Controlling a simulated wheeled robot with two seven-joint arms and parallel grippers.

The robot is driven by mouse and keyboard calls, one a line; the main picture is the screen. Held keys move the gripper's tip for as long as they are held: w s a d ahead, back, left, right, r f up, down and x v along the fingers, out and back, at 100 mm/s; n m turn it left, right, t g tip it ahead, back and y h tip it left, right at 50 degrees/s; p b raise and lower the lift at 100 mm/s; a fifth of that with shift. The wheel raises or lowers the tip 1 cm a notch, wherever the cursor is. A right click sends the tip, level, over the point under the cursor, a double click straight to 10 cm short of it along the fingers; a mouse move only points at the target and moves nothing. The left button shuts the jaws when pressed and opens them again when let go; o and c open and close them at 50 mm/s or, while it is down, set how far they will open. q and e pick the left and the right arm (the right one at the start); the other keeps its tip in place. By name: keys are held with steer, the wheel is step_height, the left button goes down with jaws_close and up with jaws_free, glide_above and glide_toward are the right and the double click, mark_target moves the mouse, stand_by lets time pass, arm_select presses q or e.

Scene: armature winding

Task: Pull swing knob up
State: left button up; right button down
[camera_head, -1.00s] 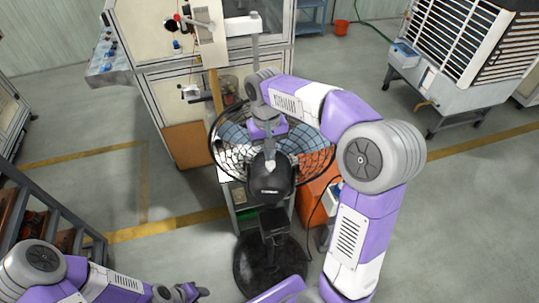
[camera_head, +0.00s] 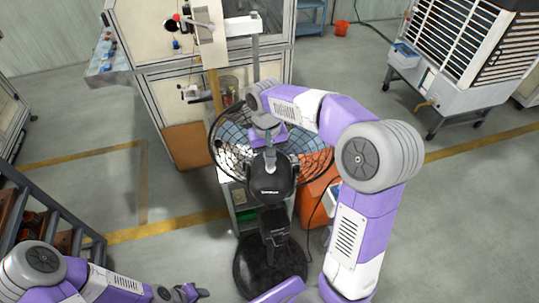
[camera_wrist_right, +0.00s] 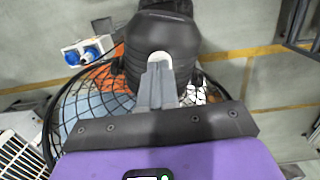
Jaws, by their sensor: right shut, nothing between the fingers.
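A black pedestal fan with a round wire guard stands in the middle of the head view, its motor housing (camera_head: 272,181) facing me. My right gripper (camera_head: 270,153) reaches over the guard to the top of the housing. In the right wrist view my right gripper (camera_wrist_right: 158,72) is shut, its fingertips overlapping the dark motor housing (camera_wrist_right: 163,32). A pale rounded patch shows around the tips. I cannot make out the swing knob or whether the tips touch the housing. My left gripper (camera_head: 190,292) is low at the left, away from the fan; its finger opening is unclear.
A cream machine cabinet (camera_head: 150,90) stands behind the fan. An orange box (camera_head: 316,192) and a dark cable are right of the fan. A large white cooler (camera_head: 445,70) is at the right. Dark metal steps (camera_head: 45,205) are at the left. Grey floor is clear at the right.

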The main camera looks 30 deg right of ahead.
steer(key=shift+r+p, duration=0.5)
steer(key=shift+r, duration=0.05)
steer(key=r+p, duration=0.3)
steer(key=shift+w+r, duration=0.2)
steer(key=shift+r, duration=0.05)
step_height(320, 180, up, 9)
steer(key=shift+w+f, duration=0.15)
steer(key=shift+w, duration=0.3)
steer(key=c, duration=1.6)
jaws_free()
steer(key=o, duration=0.8)
steer(key=f+m+b, duration=0.1)
steer(key=f+b, duration=0.1)
steer(key=b, duration=0.1)
steer(key=s+f+m+b, duration=0.1)
steer(key=f+b, duration=0.1)
steer(key=b, duration=0.2)
steer(key=f+m+b, duration=0.1)
steer(key=f+b, duration=0.2)
steer(key=shift+s+d+t+b, duration=0.1)
steer(key=shift+s+t+b, duration=0.1)
steer(key=shift+t+b, duration=0.2)
steer(key=shift+s+f+m+b, duration=0.15)
steer(key=shift+f+m+b, duration=0.2)
steer(key=shift+b, duration=0.15)
step_height(320, 180, down, 7)
steer(key=shift+f+b, duration=0.15)
steer(key=shift+b, duration=0.55)
